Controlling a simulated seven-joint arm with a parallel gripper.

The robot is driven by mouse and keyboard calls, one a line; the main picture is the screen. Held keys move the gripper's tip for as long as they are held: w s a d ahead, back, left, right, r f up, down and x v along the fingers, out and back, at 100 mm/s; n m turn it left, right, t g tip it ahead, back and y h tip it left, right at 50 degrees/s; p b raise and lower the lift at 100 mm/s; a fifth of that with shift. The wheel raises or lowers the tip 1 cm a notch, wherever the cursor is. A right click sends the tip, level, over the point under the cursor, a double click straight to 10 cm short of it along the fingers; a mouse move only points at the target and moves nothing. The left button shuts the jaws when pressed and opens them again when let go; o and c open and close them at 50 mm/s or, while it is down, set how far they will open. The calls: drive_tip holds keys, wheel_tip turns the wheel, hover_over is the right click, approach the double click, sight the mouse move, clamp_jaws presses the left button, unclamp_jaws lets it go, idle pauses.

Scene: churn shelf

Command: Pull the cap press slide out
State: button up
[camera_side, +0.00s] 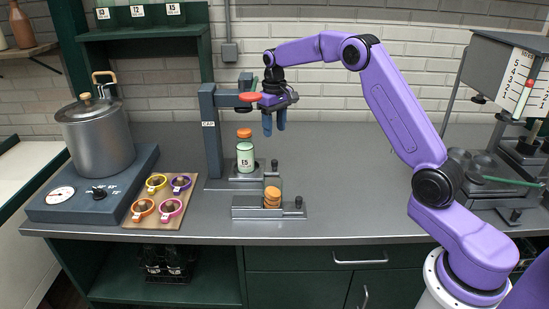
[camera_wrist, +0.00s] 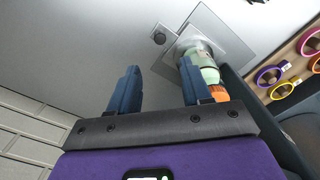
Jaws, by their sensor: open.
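The cap press (camera_side: 211,140) is a dark post marked CAP with an overhanging arm and a red disc (camera_side: 250,97) at the top. Its grey slide (camera_side: 258,177) is a low plate with a small knob (camera_side: 274,166) at its right end. A pale green bottle marked E5 (camera_side: 245,157) with an orange cap (camera_side: 244,133) stands upright on it. In the wrist view the slide plate (camera_wrist: 235,38), knob (camera_wrist: 158,37) and bottle (camera_wrist: 208,72) show beyond the fingers. My gripper (camera_side: 274,124) is open and empty, fingers down, above and behind the knob, apart from it; it also shows in the wrist view (camera_wrist: 160,90).
In front of the press is a grey base (camera_side: 245,208) with a clear holder of orange caps (camera_side: 272,195) and a knob (camera_side: 299,202). Left are a board of coloured rings (camera_side: 140,219) and a metal pot (camera_side: 97,137). The counter right of the press (camera_side: 350,180) is clear.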

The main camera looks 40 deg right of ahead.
wheel_tip(320, 180, down, 12)
drive_tip(key=shift+r, duration=0.25)
idle(0.3)
clamp_jaws()
drive_tip(key=shift+s, duration=0.1)
